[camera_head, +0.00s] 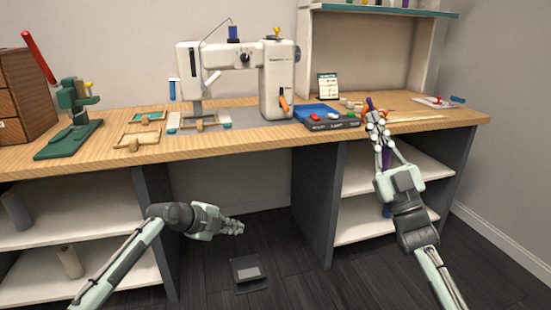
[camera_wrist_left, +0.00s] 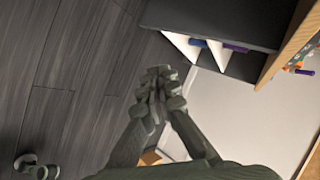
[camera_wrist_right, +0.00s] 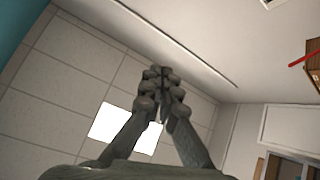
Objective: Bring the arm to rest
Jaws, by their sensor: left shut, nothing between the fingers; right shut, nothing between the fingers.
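My left gripper (camera_head: 232,227) is below table height, in front of the table's open knee space. It points to the right, and its fingers are shut and empty. It also shows in the left wrist view (camera_wrist_left: 158,92) with the dark floor behind it. My right gripper (camera_head: 374,120) is raised at the table's front edge on the right, fingers pointing up. It also shows in the right wrist view (camera_wrist_right: 160,80), shut and empty, with the ceiling behind it. In the head view its fingers cover part of the tabletop and small items behind them.
A sewing machine (camera_head: 237,80) stands on the wooden table (camera_head: 252,137). A blue and dark tray (camera_head: 318,112) lies left of my right gripper. A green press-like tool (camera_head: 75,117) stands at the left. Shelves (camera_head: 357,184) are under the table. A foot pedal (camera_head: 248,271) lies on the floor.

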